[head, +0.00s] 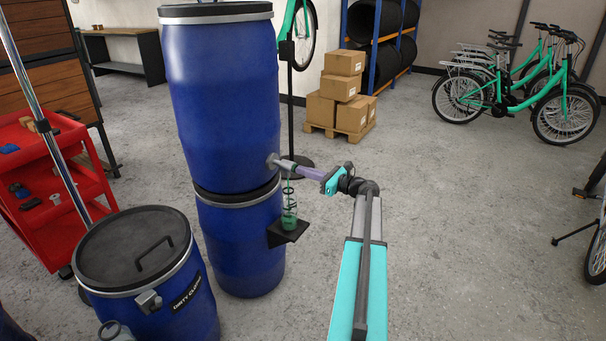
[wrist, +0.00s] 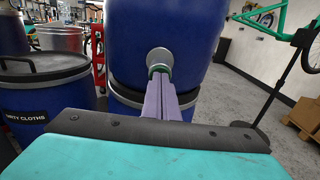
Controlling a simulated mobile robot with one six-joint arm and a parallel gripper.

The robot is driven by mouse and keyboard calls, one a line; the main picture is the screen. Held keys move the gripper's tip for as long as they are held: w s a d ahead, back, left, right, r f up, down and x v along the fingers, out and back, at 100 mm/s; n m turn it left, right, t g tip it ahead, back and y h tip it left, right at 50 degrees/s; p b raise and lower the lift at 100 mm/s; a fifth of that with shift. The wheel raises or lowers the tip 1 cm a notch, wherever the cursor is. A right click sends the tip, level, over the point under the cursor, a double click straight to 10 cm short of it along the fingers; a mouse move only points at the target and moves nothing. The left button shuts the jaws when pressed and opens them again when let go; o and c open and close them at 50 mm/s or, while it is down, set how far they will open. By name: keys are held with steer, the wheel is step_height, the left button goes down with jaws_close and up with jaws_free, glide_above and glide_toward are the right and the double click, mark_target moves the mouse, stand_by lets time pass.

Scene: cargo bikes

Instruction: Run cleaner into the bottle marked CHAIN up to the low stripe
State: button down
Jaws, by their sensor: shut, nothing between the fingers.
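The upper blue drum (head: 222,95) has a grey tap (head: 273,161) low on its side; the tap's round base (wrist: 160,56) shows in the wrist view. My gripper (head: 284,164) is shut and empty, its purple fingers (wrist: 162,98) together with their tips at the tap. They hide part of the tap, and I cannot tell if they touch it. A small clear bottle (head: 289,217) stands upright on a black shelf (head: 288,233) below the tap, with green in it. A thin green line runs from the tap down to it, like a stream. Its marking and stripes are too small to read.
A lower blue drum (head: 240,250) carries the upper one. A lidded drum marked DIRTY CLOTHS (head: 185,295) stands front left, near a red cart (head: 60,190). Boxes on a pallet (head: 340,125) and bikes (head: 510,85) stand behind.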

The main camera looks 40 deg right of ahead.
steer(key=shift+w+a+r, duration=0.1)
stand_by(0.3)
steer(key=p+v, duration=0.1)
steer(key=v, duration=1.3)
steer(key=shift+p, duration=0.35)
